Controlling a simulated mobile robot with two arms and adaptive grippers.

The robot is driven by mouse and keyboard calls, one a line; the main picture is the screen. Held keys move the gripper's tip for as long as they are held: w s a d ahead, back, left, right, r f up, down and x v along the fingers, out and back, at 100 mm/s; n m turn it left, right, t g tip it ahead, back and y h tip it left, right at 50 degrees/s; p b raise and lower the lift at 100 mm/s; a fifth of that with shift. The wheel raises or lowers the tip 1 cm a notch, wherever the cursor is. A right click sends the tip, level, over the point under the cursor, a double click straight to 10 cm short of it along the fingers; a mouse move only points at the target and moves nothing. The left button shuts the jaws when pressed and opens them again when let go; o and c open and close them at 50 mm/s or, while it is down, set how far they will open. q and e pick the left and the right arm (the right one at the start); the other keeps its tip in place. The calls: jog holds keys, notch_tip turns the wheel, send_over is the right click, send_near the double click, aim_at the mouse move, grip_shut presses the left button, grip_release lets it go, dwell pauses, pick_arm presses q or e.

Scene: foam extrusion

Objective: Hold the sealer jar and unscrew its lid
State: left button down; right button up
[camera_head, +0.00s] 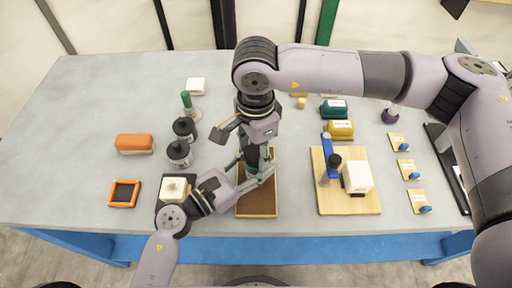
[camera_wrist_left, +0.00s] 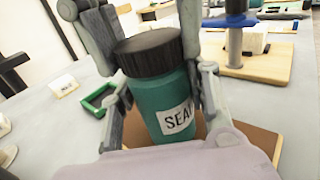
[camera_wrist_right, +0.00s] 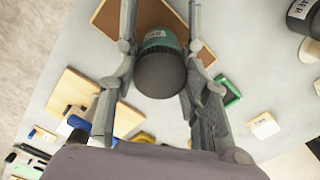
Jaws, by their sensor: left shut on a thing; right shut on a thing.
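The sealer jar (camera_wrist_left: 172,100) is a teal cylinder with a white label that reads "SEA…", and it has a wide black ribbed lid (camera_wrist_left: 148,50). It stands upright, slightly tilted in the left wrist view, over a brown tray (camera_head: 257,206). My left gripper (camera_head: 262,174) is shut on the jar's body from the front left, a finger on each side. My right gripper (camera_wrist_right: 160,66) comes from above and is shut on the lid, with its fingers on both sides. The lid sits on top of the jar. In the head view the grippers hide most of the jar.
Dark bottles (camera_head: 180,152) and an orange-topped block (camera_head: 134,143) are to the left. A wooden board (camera_head: 333,204) with a blue stand and white block is to the right. Green and yellow blocks (camera_head: 340,129) lie behind it. The grey table's far left is clear.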

jog(key=n, duration=1.2)
jog(key=shift+r, duration=0.1)
jog(key=n, duration=0.4)
jog(key=shift+n, duration=0.3)
jog(key=shift+r, duration=0.2)
jog(key=shift+r, duration=0.9)
